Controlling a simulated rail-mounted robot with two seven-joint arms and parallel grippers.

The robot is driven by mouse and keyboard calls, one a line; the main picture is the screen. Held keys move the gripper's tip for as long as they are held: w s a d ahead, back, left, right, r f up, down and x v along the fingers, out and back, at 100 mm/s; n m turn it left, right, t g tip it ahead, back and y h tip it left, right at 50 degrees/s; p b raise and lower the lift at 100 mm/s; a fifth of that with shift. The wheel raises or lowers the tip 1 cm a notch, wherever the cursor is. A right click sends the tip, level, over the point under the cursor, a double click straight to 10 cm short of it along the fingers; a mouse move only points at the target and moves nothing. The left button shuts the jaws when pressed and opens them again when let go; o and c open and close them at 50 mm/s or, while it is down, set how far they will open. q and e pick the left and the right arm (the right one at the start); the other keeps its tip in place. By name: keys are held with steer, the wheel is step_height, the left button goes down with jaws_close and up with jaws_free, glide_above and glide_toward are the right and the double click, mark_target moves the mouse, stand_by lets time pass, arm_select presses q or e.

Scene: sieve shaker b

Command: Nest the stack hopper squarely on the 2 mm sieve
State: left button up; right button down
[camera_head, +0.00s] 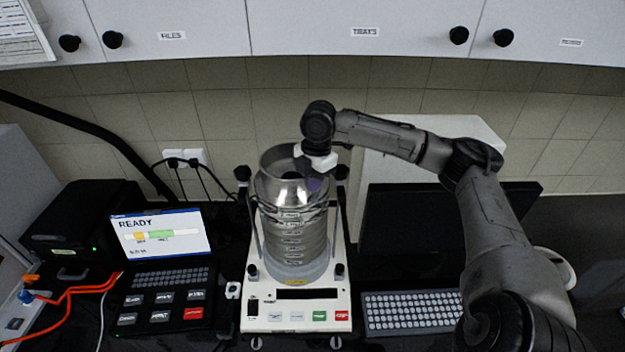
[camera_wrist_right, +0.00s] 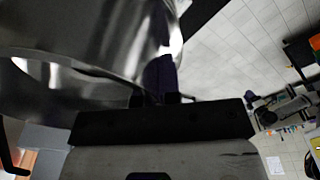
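The stack hopper (camera_head: 272,188) is a shiny metal funnel with an open collar, at the top of the sieve column in the head view. It fills the upper left of the right wrist view (camera_wrist_right: 85,50). Below it is the stack of metal sieves (camera_head: 291,240) with small labels; I cannot tell which label reads 2 mm. My right gripper (camera_head: 314,183) is at the hopper's right side, its fingers close together on the hopper's metal wall, seen also in the wrist view (camera_wrist_right: 160,78). Whether the hopper's lower rim sits square or is slightly raised cannot be told. My left gripper is out of view.
The stack stands on a white shaker base (camera_head: 296,322) between upright rods with dark knobs (camera_head: 243,173). A control panel (camera_head: 160,235) reading READY is left. A keyboard (camera_head: 411,311) and dark monitor (camera_head: 400,225) are right. Wall cabinets (camera_head: 350,28) hang above.

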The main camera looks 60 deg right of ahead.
stand_by(0.4)
steer(key=shift+f, duration=0.2)
stand_by(0.4)
steer(key=c, duration=1.6)
jaws_free()
steer(key=shift+c, duration=0.2)
steer(key=o, duration=0.4)
steer(key=shift+f, duration=0.1)
steer(key=shift+p, duration=0.3)
